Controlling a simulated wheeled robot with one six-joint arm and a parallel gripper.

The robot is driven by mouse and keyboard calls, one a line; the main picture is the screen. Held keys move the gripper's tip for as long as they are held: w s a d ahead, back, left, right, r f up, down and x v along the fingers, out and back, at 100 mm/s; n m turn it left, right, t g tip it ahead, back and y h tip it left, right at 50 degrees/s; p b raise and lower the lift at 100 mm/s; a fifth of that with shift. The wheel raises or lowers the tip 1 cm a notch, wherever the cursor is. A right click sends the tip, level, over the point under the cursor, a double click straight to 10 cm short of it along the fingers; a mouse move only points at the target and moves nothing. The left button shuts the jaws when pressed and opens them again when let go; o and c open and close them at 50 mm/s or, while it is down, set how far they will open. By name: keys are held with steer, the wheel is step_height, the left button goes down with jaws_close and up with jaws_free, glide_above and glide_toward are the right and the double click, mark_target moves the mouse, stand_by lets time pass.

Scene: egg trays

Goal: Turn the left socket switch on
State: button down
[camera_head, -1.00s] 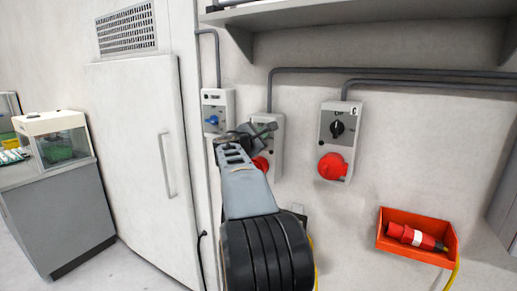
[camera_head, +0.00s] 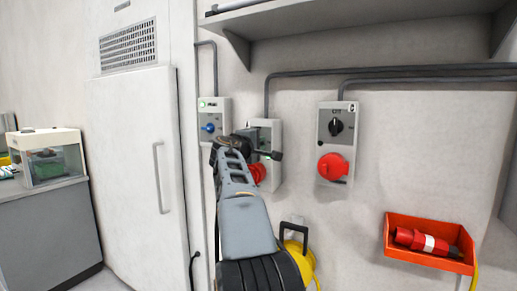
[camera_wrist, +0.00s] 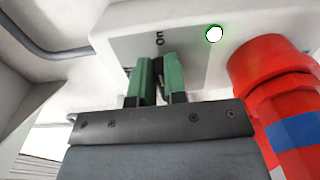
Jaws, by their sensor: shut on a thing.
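The left socket box (camera_head: 269,127) is a grey unit on the wall, largely hidden by my arm in the head view. Its red socket (camera_head: 258,173) shows beside my arm. In the wrist view its face (camera_wrist: 125,48) carries the word "On" and a white, green-rimmed light (camera_wrist: 214,34). A red plug (camera_wrist: 270,72) with a blue band sits at the right. My gripper (camera_wrist: 159,70) has its green fingers shut on the dark switch knob (camera_wrist: 159,84) beside the word "On". My gripper (camera_head: 268,154) also shows in front of the box in the head view.
A box with a blue knob (camera_head: 208,127) and a green light hangs to the left. The right socket box (camera_head: 337,145) has a black knob and red socket. An orange bin (camera_head: 425,260) holds a red plug. A white cabinet (camera_head: 140,180) stands left; a shelf (camera_head: 370,35) overhangs.

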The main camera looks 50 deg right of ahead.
steer(key=shift+f+m, duration=0.1)
steer(key=shift+m, duration=0.2)
stand_by(0.4)
steer(key=c, duration=1.2)
jaws_free()
steer(key=shift+o, duration=0.2)
steer(key=b+v, duration=0.2)
steer(key=v, duration=1.1)
steer(key=shift+a, duration=0.4)
